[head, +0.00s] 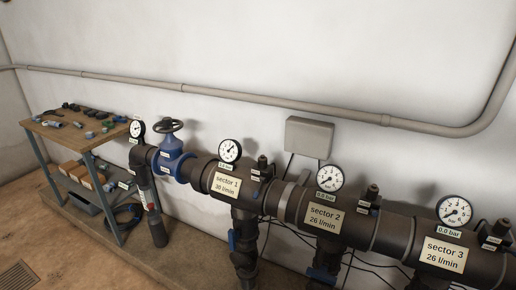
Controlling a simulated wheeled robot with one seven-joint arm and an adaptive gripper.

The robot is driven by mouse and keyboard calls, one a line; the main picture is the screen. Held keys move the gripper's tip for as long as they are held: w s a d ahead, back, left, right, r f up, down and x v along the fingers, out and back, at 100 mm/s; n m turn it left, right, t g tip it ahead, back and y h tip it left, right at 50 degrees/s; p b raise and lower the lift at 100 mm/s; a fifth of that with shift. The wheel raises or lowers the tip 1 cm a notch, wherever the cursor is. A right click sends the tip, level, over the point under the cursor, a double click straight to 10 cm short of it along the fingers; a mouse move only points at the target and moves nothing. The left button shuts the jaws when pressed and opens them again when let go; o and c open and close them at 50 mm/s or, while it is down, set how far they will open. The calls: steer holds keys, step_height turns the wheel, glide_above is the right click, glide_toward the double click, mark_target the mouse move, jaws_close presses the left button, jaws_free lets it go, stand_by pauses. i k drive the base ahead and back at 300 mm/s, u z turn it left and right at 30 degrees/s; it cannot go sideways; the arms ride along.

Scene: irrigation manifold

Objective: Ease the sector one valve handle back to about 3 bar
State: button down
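The sector 1 pipe section carries a cream label reading "sector 1, 30 l/min" (226,185). Its round gauge (229,151) stands on top, and the small bar reading under it is too small to read surely. A blue handle (232,240) sits on the dark downpipe (244,258) below sector 1 and looks roughly upright, along the pipe. Its exact angle is hard to tell. A blue valve body with a dark handwheel (170,127) is upstream, to the left. My gripper is not in view.
Sector 2 (324,216) and sector 3 (443,254) lie to the right, with gauges reading 0.0 bar. Black cables hang beneath the manifold. A workbench (60,130) with loose fittings stands at left. A grey wall box (309,137) is behind. Floor shows at lower left.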

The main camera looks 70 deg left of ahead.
mark_target(233, 235)
steer(key=z, duration=1.15)
steer(key=k, duration=0.1)
steer(key=u, duration=3.5)
